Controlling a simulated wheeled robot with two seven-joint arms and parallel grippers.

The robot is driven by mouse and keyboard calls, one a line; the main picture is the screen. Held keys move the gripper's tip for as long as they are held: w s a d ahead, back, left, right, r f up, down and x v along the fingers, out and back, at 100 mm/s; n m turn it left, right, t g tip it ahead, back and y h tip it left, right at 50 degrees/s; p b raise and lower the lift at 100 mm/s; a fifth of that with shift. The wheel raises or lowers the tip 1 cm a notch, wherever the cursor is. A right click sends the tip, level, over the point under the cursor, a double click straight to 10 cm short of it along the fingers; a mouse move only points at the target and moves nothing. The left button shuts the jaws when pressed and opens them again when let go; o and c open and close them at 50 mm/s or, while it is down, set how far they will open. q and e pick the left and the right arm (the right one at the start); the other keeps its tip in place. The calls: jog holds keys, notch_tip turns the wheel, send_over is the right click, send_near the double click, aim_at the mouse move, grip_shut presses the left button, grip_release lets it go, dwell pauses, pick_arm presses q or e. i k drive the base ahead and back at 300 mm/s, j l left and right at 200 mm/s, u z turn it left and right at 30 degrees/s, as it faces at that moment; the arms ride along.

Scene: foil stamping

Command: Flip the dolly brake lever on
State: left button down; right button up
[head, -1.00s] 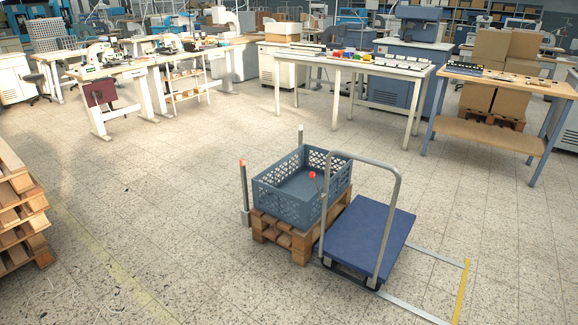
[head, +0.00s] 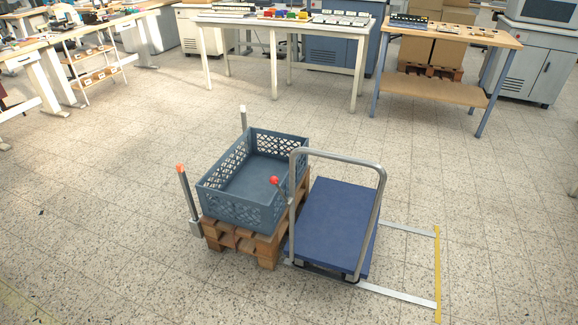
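The dolly (head: 330,229) has a flat blue deck and a grey tubular push handle (head: 340,158) at its near end. It stands on the floor just right of a wooden pallet stack. A red ball knob (head: 274,181) shows at the handle's left side, in front of the crate; it looks like the top of the brake lever, whose shaft is mostly hard to make out. I cannot tell the lever's setting. Neither of my grippers is in view.
A blue-grey crate (head: 212,208) sits on the wooden pallets (head: 226,237), with an orange-tipped post (head: 187,195) and a white-tipped post (head: 243,119) beside them. Floor markings (head: 437,270) lie to the dolly's right. Floor in front is clear. Worktables (head: 290,24) stand behind.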

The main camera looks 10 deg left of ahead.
aim_at(273, 179)
jog(key=i+j+z, duration=0.2)
jog(key=j, duration=0.15)
jog(key=i+j+z, duration=0.2)
jog(key=j, duration=0.2)
jog(key=j+z, duration=0.2)
jog(key=j, duration=0.2)
jog(key=i+j+z, duration=0.2)
jog(key=j, duration=0.25)
jog(key=j+z, duration=0.2)
jog(key=j, duration=0.25)
